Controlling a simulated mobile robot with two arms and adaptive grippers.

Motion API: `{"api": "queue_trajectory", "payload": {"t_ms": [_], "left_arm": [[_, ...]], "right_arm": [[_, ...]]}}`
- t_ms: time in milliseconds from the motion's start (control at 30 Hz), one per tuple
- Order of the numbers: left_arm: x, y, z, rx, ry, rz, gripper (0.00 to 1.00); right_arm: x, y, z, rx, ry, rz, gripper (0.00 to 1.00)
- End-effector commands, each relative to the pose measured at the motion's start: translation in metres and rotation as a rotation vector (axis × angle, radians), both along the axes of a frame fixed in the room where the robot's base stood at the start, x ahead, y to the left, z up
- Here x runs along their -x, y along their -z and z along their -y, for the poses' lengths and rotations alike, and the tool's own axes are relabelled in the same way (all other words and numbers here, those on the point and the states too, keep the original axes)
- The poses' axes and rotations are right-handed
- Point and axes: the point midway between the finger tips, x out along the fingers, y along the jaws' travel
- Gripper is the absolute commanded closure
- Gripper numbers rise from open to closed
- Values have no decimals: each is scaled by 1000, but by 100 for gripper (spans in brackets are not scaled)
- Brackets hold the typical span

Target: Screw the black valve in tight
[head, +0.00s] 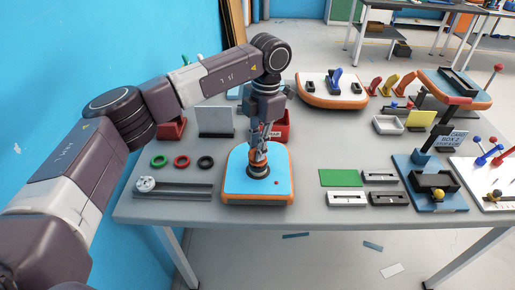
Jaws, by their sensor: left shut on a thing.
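A blue inflatable board (240,180) with an orange edge lies flat near the table's front edge, left of the middle. The black valve (259,171) sits upright on the board's top face. My left gripper (258,160) comes straight down from above and is shut on the top of the valve. The gripper's fingers hide the upper part of the valve, and I cannot tell how deep its thread sits. My right gripper is not in view.
Green, red and black rings (182,161) lie left of the board, behind a grey rail (180,191). A red bin (283,128) stands behind my gripper. A green pad (341,178) and several small blocks lie to the right. Another board (331,90) sits at the back.

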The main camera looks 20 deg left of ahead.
Motion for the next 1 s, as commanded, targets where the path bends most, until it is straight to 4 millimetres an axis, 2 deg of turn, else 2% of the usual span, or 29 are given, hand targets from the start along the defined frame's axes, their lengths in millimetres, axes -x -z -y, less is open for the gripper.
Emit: {"api": "queue_trajectory", "payload": {"t_ms": [100,133,233,467,733,1000], "left_arm": [[0,0,0,0,0,0,100],[0,0,0,0,0,0,91],[0,0,0,0,0,0,100],[0,0,0,0,12,1,100],[-1,0,-1,-1,261,2,100],[0,0,-1,0,302,0,100]], "right_arm": [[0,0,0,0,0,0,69],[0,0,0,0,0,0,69],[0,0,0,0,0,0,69],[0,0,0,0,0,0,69],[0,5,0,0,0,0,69],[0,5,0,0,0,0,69]]}}
